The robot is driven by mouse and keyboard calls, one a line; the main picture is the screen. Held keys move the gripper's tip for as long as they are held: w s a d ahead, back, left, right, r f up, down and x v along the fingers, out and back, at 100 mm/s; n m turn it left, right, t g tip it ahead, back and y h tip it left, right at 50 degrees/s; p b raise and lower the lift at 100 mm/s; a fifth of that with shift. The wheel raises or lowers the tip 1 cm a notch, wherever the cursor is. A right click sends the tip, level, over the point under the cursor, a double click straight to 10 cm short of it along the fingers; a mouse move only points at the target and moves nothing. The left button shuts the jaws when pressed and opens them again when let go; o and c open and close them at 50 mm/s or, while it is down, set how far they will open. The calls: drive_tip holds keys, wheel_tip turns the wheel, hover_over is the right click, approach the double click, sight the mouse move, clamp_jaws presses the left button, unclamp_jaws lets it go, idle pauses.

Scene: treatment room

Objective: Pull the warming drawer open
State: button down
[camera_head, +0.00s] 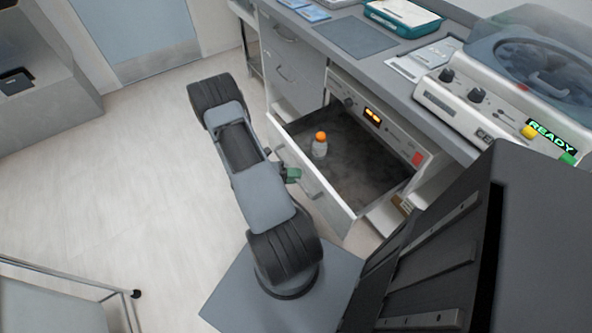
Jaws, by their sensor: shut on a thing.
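The warming drawer (322,196) stands pulled out from the counter front, and its dark inside shows. A small white bottle with an orange cap (320,146) stands upright in it. My gripper (291,175) shows only as a small green and dark part at the drawer's front face, at the handle, beyond my arm. It is shut on the drawer handle (312,187). My arm hides most of the gripper and part of the drawer's left front.
A panel with an orange display (372,117) sits above the drawer. A centrifuge-like machine reading READY (500,105) and a teal tray (402,17) are on the counter. A cart (60,300) stands lower left. The floor at left is clear.

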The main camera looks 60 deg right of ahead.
drive_tip(key=shift+w+a, duration=0.1)
drive_tip(key=shift+a, duration=0.15)
drive_tip(key=c, duration=1.1)
unclamp_jaws()
drive_tip(key=shift+w, duration=0.1)
drive_tip(key=v, duration=1.4)
drive_tip(key=shift+d, duration=0.1)
